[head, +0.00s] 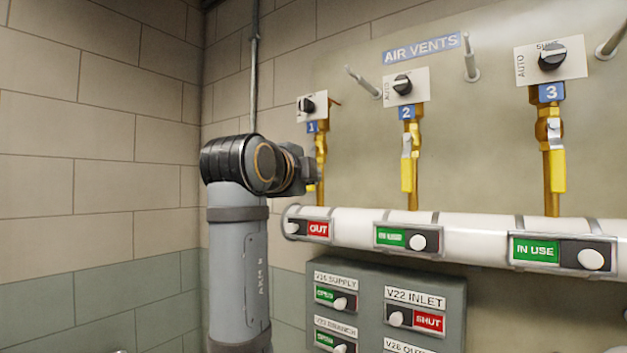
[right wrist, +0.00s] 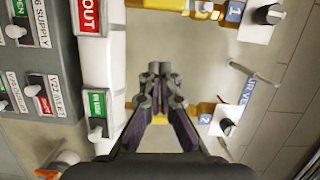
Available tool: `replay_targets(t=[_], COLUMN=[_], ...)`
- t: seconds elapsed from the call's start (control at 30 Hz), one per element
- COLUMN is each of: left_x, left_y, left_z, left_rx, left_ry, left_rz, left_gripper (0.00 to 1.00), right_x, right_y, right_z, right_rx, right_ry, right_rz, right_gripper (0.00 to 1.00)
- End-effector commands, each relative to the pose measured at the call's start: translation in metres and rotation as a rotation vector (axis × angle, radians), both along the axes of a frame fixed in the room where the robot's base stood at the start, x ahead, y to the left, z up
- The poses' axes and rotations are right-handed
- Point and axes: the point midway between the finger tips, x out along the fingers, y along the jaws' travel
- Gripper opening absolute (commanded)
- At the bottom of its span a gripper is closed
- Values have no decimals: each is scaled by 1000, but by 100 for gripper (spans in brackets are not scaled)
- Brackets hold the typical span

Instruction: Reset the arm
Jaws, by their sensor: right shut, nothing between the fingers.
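My right arm rises from the bottom of the head view and bends at a dark joint towards the wall. My right gripper (right wrist: 160,72) shows in the right wrist view, its fingers together and empty. It points at the bare wall between vent 1 (head: 321,150) and vent 2 (head: 406,150), above the white pipe (head: 358,224). In the head view its fingers are mostly hidden behind my wrist, which also covers part of vent 1. I cannot tell if it touches anything. My left gripper is not in view.
Vent 3 (head: 553,150) stands at the right. Black selector knobs (head: 552,57) sit above the vents, and metal pegs (head: 470,58) stick out of the wall. The pipe has a red OUT slider (head: 318,228) and green IN USE sliders (head: 536,250). A grey valve panel (head: 373,290) is below.

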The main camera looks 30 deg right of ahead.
Motion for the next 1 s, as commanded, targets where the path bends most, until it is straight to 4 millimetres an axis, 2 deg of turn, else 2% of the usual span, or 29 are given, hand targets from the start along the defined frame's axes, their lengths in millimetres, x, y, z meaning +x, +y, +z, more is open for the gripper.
replay_targets(t=[0.13, 0.43, 0.47, 0.57, 0.67, 0.7, 0.77, 0.8, 0.87, 0.9, 0.97, 1.0], left_x=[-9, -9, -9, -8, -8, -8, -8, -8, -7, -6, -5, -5], left_y=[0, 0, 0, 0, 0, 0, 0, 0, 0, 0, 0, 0], left_z=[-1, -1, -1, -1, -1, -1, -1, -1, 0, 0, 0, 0], left_rx=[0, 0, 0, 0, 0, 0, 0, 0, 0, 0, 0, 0], left_ry=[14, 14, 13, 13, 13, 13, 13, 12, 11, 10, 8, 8], left_rz=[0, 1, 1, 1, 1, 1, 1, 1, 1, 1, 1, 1], left_gripper=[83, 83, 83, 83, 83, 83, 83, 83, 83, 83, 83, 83], right_x=[0, 4, 9, 45, 102, 124, 154, 171, 193, 205, 218, 225], right_y=[0, 0, 0, 4, 11, 14, 19, 23, 28, 31, 35, 39], right_z=[0, -3, -6, -35, -92, -120, -164, -195, -244, -278, -330, -365], right_rx=[-1, -7, -16, -87, -206, -255, -324, -366, -424, -461, -512, -543], right_ry=[1, 11, 27, 138, 320, 397, 506, 575, 673, 735, 826, 882], right_rz=[0, 3, 7, 42, 113, 149, 204, 242, 302, 344, 407, 451], right_gripper=[0, 0, 0, 0, 0, 0, 0, 0, 0, 0, 0, 0])
